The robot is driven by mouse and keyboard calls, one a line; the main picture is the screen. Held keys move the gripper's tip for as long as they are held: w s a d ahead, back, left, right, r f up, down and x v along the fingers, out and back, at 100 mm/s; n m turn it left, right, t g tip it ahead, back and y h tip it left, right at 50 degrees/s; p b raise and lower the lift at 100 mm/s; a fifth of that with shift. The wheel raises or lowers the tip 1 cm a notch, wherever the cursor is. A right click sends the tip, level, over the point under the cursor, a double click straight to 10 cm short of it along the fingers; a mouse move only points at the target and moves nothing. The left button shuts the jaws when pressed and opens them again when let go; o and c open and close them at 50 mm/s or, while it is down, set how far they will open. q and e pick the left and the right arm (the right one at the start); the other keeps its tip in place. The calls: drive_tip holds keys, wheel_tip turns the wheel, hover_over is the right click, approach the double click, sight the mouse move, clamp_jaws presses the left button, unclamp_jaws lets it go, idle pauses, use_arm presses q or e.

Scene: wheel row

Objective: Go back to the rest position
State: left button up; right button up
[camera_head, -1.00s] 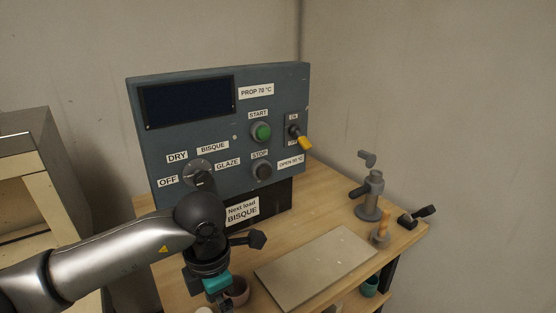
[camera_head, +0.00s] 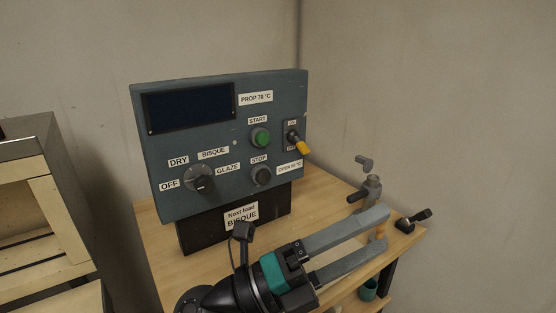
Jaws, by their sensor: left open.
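My left gripper (camera_head: 379,231) is in the lower middle of the head view, its two grey fingers pointing right and apart, with nothing seen between them but a piece of the wooden tool behind. It is over the wooden table (camera_head: 160,245), in front of the control panel (camera_head: 220,125) and apart from it. My right gripper is not in view.
A grey metal fixture (camera_head: 372,184) stands behind the gripper's fingertips, partly hidden. A dark handled tool (camera_head: 412,221) lies at the table's right edge. A teal pot (camera_head: 368,290) is below. An open-fronted cabinet (camera_head: 40,200) stands left.

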use_arm(q)
drive_tip(key=w+a+f+n+t+y, duration=0.1)
drive_tip(key=w+a+n+t+y, duration=0.3)
drive_tip(key=a+n+t+y, duration=0.45)
drive_tip(key=w+a+f+n+t+y, duration=0.1)
drive_tip(key=w+a+n+t+y, duration=0.4)
drive_tip(key=n, duration=0.7)
drive_tip(key=s+a+f+n+g+y, duration=0.1)
drive_tip(key=a+f+n+g+y, duration=0.1)
drive_tip(key=a+f+n+y, duration=0.45)
drive_tip(key=s+a+f+n+g+y, duration=0.2)
drive_tip(key=a+f+n+g, duration=0.15)
drive_tip(key=f, duration=0.65)
drive_tip(key=s+a+f+n+g, duration=0.1)
drive_tip(key=s+f+n+g, duration=0.1)
drive_tip(key=s+f+g, duration=0.6)
drive_tip(key=s+a+f+n+g, duration=0.2)
drive_tip(key=s+f, duration=0.4)
drive_tip(key=s, duration=0.5)
wheel_tip(320, 180, down, 22)
drive_tip(key=s+g, duration=0.1)
drive_tip(key=s, duration=0.1)
drive_tip(key=s+a+f+g, duration=0.1)
drive_tip(key=s+a+f, duration=0.1)
drive_tip(key=s+f, duration=1.1)
drive_tip(key=shift+s+a+f, duration=0.25)
drive_tip(key=shift+s+f, duration=0.05)
drive_tip(key=shift+s, duration=0.55)
drive_tip(key=shift+m, duration=0.25)
